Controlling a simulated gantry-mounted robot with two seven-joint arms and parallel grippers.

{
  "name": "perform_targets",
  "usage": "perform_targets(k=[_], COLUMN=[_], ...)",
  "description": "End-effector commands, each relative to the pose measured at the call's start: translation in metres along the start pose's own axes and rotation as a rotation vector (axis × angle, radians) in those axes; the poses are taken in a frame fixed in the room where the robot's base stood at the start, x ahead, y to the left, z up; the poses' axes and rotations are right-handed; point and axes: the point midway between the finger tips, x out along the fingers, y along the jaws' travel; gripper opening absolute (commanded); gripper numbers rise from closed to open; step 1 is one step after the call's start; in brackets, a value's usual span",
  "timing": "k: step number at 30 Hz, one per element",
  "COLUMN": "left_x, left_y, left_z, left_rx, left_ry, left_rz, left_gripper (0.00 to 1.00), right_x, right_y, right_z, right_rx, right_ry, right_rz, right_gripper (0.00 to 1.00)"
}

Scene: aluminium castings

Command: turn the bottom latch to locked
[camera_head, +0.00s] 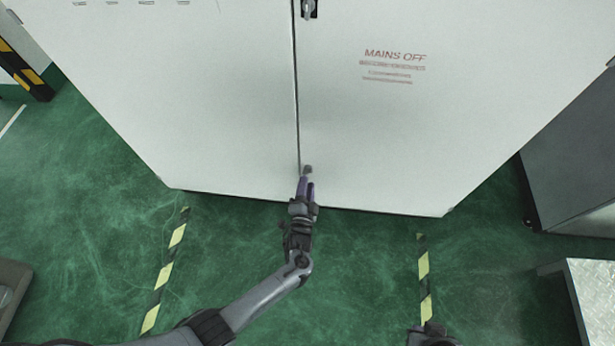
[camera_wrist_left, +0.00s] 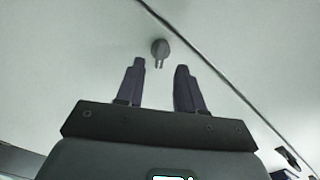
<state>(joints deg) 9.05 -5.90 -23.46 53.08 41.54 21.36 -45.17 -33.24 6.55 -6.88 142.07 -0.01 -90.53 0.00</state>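The bottom latch (camera_head: 308,169) is a small grey knob low on the white cabinet's right door, close to the seam between the doors. In the left wrist view the latch (camera_wrist_left: 159,48) is a round grey piece with a short two-pronged tab, just beyond the fingertips. My left gripper (camera_head: 306,182) is at the cabinet front just below the latch. Its two dark purple fingers (camera_wrist_left: 160,66) are apart with nothing between them, and the latch lies ahead of the gap. I cannot tell whether a finger touches it. My right gripper (camera_head: 432,330) shows only partly at the bottom edge.
The white cabinet (camera_head: 220,100) fills the view ahead, with an upper handle (camera_head: 309,9) at the top and red "MAINS OFF" lettering. Yellow-black floor strips (camera_head: 168,262) flank my left arm. A grey cabinet (camera_head: 575,155) stands at right. The green floor between the strips is clear.

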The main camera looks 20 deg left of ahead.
Motion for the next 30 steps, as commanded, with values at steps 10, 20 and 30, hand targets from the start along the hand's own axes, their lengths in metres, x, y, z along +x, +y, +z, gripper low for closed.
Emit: perform_targets(k=[10, 20, 30], left_x=[-0.057, -0.073, -0.073], left_y=[-0.001, -0.001, 0.000], left_z=[-0.001, 0.000, 0.000], left_rx=[0.000, 0.000, 0.000], left_ry=[-0.001, 0.001, 0.000], left_rz=[0.002, -0.001, 0.000], left_gripper=[0.37, 0.37, 0.37], right_x=[-0.023, -0.026, -0.026], right_y=[0.002, 0.003, 0.002], right_z=[-0.007, -0.008, -0.008], right_rx=[-0.006, -0.009, -0.005], right_ry=[-0.001, -0.001, -0.001], right_rz=[0.004, 0.007, 0.004], right_gripper=[0.00, 0.00, 0.00])
